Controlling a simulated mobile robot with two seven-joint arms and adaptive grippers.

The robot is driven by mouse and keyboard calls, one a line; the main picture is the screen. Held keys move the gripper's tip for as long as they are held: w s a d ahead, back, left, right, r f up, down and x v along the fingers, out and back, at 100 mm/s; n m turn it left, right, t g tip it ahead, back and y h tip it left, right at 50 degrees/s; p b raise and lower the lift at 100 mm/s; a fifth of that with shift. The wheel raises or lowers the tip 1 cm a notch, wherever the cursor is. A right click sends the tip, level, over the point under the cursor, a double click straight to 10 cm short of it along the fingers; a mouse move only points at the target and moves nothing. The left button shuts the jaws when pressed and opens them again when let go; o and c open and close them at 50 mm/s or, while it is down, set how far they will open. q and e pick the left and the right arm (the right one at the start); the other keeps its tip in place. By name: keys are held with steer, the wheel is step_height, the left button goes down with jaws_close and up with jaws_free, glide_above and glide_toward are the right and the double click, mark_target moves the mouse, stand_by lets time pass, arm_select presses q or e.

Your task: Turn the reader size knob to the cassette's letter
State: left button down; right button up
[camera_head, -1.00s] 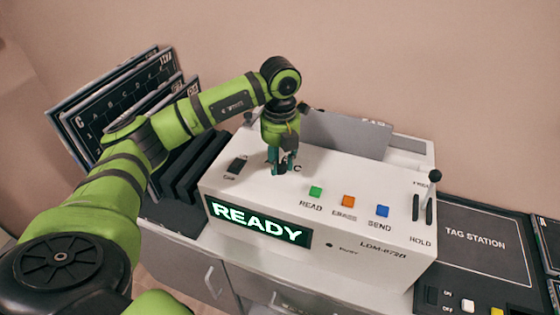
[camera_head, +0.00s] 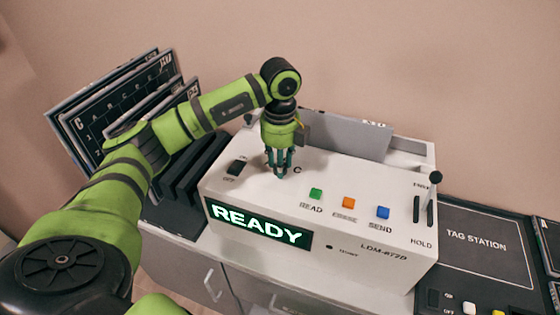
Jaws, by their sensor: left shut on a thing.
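The white reader (camera_head: 350,256) stands on the counter, and its green display says READY. My left gripper (camera_head: 280,170) points down onto the reader's top, left of the coloured buttons. It is shut on the size knob, which its fingers almost wholly hide. A letter C (camera_head: 297,170) shows on the reader top just right of the fingers. The knob's pointer cannot be made out. A grey flat plate (camera_head: 345,135) stands upright at the back of the reader; I cannot read a size letter on it. My right gripper is not in view.
Green (camera_head: 316,194), orange (camera_head: 348,202) and blue (camera_head: 383,212) buttons lie right of the gripper, with a lever (camera_head: 435,179) beyond. A dark switch (camera_head: 237,167) is to its left. Dark panels stand in a rack at left. The tag station (camera_head: 475,245) is at right.

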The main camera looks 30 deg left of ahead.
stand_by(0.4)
arm_select(q)
steer(key=c, duration=0.9)
jaws_free()
steer(key=shift+r, duration=0.1)
step_height(320, 180, up, 12)
